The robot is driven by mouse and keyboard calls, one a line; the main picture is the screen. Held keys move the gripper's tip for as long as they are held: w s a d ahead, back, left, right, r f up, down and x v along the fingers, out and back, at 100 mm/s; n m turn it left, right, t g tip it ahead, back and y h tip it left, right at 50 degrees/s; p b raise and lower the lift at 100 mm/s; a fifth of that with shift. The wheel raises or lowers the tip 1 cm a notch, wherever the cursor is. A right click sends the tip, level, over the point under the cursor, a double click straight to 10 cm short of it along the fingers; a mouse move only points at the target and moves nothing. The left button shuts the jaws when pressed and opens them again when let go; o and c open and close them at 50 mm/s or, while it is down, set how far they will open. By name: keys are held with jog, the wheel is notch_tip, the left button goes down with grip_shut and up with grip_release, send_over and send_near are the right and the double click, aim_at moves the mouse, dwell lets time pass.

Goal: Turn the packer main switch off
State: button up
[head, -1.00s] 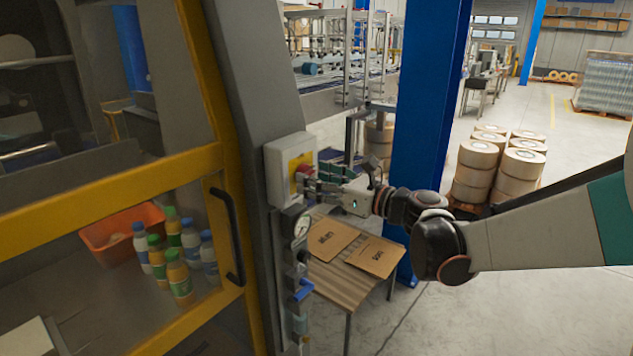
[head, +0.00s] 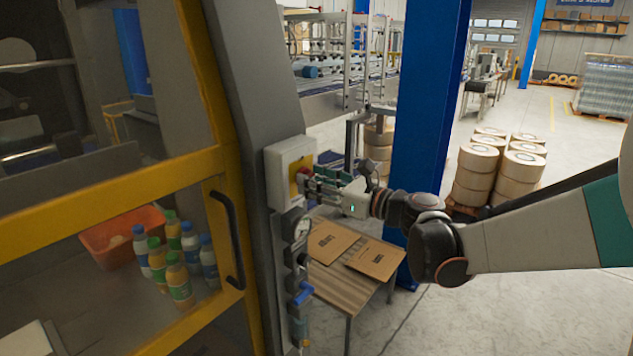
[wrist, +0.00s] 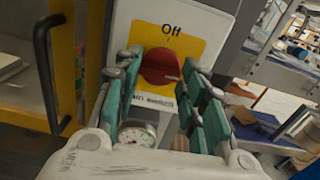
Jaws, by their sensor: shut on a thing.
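The packer main switch is a red rotary knob (wrist: 160,66) on a yellow plate (wrist: 190,44) in the wrist view. The plate reads "Off" above the knob. The plate sits on a light grey box (head: 283,166) fixed to the machine's grey post in the head view. My gripper (wrist: 160,80) reaches the switch from the right in the head view, with its green-padded fingers on both sides of the knob. It is shut on the knob. The knob's pointer mark and any lettering on its far sides are hidden or too small to read.
A pressure gauge (head: 302,227) and blue-handled valve (head: 302,292) are below the box. A yellow-framed door with a black handle (head: 228,238) is to the left. A small table with cardboard (head: 375,259) and a blue column (head: 428,110) stand behind my arm.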

jog(key=shift+n+p, duration=0.7)
jog(key=shift+n, duration=7.9)
jog(key=o, duration=1.1)
jog(key=shift+c, duration=0.2)
jog(key=v, duration=1.2)
